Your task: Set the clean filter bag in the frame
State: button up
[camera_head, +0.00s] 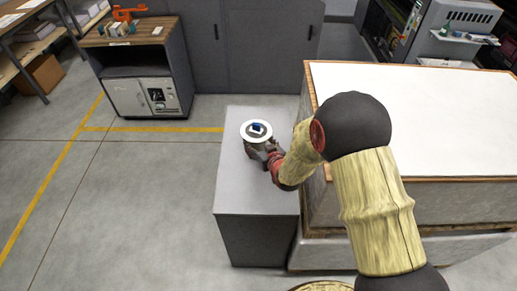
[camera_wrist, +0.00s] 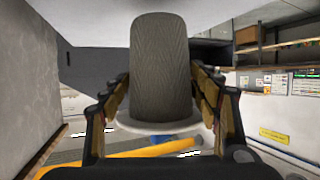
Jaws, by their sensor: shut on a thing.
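The filter bag shows in the wrist view as a grey ribbed cylinder (camera_wrist: 160,65) with a white collar (camera_wrist: 158,127) at its lower end in the picture. In the head view I see its round white collar (camera_head: 243,132) from above, with a dark middle and a small blue-and-white piece (camera_head: 258,128) in it. The bag's body is hidden there. My gripper (camera_wrist: 160,98) is shut on the bag, with one finger on each side near the collar. In the head view my gripper (camera_head: 260,147) is just below the collar, over the grey cabinet. I cannot pick out the frame.
The grey cabinet top (camera_head: 235,185) is otherwise bare. A large white-topped, wood-edged block (camera_head: 440,110) stands right of it, beneath my arm. Behind left stands a cabinet (camera_head: 140,75) with small items on top. The floor at left is clear, with yellow lines.

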aim_at(260, 150)
jog(key=shift+f+b, duration=0.5)
jog(key=shift+f, duration=1.15)
jog(key=shift+f, duration=0.15)
jog(key=o, duration=1.1)
jog(key=shift+o, duration=0.5)
